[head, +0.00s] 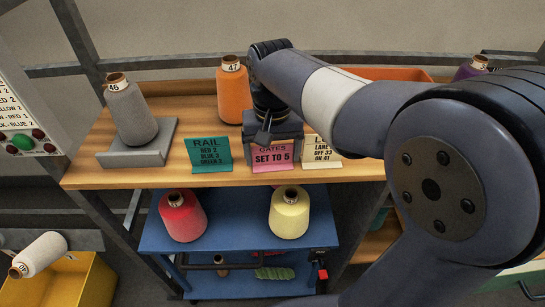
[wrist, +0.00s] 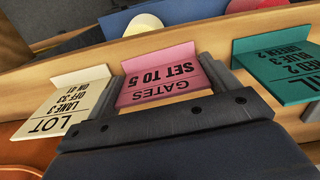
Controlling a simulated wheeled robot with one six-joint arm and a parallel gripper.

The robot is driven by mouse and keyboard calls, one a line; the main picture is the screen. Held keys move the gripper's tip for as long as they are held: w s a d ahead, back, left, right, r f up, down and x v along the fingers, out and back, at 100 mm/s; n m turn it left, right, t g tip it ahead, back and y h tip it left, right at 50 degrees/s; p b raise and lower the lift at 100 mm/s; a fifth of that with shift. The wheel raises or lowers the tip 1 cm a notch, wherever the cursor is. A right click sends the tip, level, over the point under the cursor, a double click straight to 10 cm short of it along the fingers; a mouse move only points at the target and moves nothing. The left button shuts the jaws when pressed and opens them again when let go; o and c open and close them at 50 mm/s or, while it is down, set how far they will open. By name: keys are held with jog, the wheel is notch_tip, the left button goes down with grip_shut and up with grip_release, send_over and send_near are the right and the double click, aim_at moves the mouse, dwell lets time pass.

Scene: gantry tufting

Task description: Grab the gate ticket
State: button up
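The gate ticket is a pink bent card reading "GATES SET TO 5" (head: 272,157). It stands at the front edge of the wooden shelf, between the green and cream cards. My gripper (head: 273,135) is over it from behind and hides its upper part in the head view. In the wrist view the pink ticket (wrist: 165,75) lies between my two grey fingers (wrist: 163,86), one at each side edge. My gripper looks open around it. I cannot tell whether the fingers touch its edges.
The green RAIL card (head: 209,155) and cream LOT card (head: 322,153) stand close on either side. A grey cone (head: 130,112) and an orange cone (head: 233,95) stand on the wooden shelf (head: 95,178). Red (head: 182,216) and yellow (head: 289,214) cones sit on a blue shelf (head: 235,232) below.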

jog(key=c, duration=0.5)
jog(key=shift+o, duration=0.2)
jog(key=shift+r, duration=0.1)
